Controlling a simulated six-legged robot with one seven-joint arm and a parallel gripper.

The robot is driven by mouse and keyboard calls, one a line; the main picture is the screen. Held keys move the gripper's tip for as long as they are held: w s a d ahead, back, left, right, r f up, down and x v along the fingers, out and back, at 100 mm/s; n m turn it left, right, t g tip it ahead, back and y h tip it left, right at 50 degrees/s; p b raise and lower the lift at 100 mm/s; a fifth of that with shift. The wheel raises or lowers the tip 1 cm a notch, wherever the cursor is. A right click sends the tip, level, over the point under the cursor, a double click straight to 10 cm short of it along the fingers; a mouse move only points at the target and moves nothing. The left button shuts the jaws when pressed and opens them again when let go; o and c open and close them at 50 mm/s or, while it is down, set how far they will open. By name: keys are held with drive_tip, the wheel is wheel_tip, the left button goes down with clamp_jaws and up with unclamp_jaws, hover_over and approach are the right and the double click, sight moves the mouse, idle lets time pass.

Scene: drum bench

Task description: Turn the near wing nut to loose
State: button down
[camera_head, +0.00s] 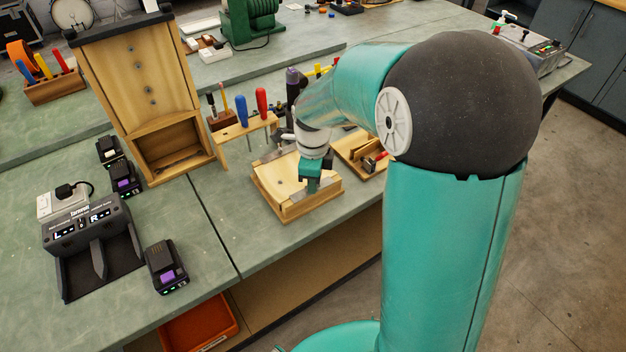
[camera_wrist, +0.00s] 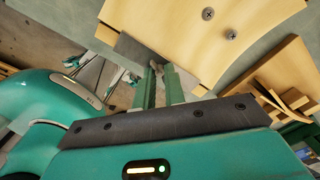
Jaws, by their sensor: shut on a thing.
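A low wooden fixture (camera_head: 268,190) with a pale curved board sits on the green bench, and the board fills the top of the wrist view (camera_wrist: 180,25). My gripper (camera_head: 309,190) points down at the near side of this fixture. In the wrist view the two green fingers (camera_wrist: 160,75) stand close together at the board's edge beside a grey metal plate (camera_wrist: 135,50). They are shut on a small part there, which I take for the near wing nut. The nut is mostly hidden by the fingers, so its angle cannot be read. Two dark screws (camera_wrist: 231,34) show on the board.
A tool rack (camera_head: 243,127) with screwdrivers stands behind the fixture. A second wooden piece (camera_head: 352,148) lies close on its right. A tall wooden box (camera_head: 140,85), a charger (camera_head: 88,230) and batteries (camera_head: 165,268) stand to the left.

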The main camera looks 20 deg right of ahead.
drive_tip(key=n, duration=0.5)
drive_tip(key=shift+n, duration=0.3)
drive_tip(key=n, duration=0.4)
drive_tip(key=shift+n, duration=0.3)
drive_tip(key=n, duration=2.3)
drive_tip(key=shift+n, duration=0.3)
drive_tip(key=n, duration=0.4)
drive_tip(key=shift+n, duration=0.4)
